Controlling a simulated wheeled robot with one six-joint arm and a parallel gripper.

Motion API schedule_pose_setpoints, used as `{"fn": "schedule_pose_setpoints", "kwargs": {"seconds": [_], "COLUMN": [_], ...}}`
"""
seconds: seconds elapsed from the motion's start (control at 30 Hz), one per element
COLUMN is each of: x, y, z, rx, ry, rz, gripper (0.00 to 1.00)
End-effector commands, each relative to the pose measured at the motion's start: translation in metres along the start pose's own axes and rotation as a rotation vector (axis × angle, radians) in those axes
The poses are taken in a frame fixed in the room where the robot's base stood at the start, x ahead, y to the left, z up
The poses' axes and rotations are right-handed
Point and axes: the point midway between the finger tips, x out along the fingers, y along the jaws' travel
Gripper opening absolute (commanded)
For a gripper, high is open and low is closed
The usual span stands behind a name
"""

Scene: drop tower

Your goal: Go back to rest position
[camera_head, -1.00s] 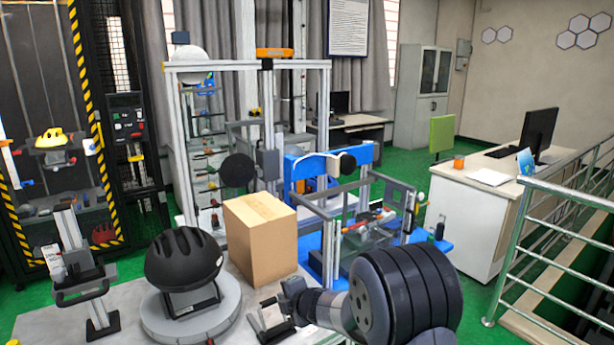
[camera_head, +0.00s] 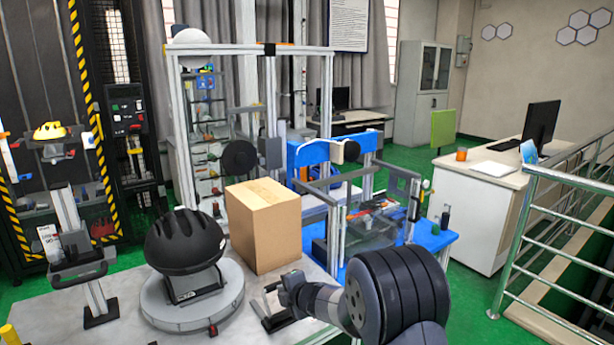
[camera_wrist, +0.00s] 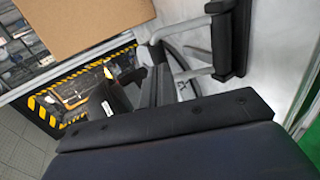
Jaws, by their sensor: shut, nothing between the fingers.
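My gripper (camera_head: 283,291) is at the end of my dark arm, low in the head view. It is shut and empty. The fingertips are hard to make out there.
A black helmet (camera_head: 185,240) sits on a round grey base (camera_head: 192,305) left of the box. A metal frame with a blue fixture (camera_head: 310,153) stands behind. A silver railing (camera_head: 520,235) and white desk (camera_head: 475,215) are at the right. Green floor lies between them.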

Motion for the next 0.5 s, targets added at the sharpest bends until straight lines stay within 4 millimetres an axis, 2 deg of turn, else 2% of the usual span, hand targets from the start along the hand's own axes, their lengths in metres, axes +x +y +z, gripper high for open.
{"fn": "schedule_pose_setpoints", "kwargs": {"seconds": [0.03, 0.5], "x": [0.0015, -0.0074], "y": [-0.0061, -0.0129], "z": [-0.0004, 0.0], "rx": [0.001, -0.001], "ry": [0.001, 0.0], "rz": [0.014, 0.143], "gripper": [0.0, 0.0]}}
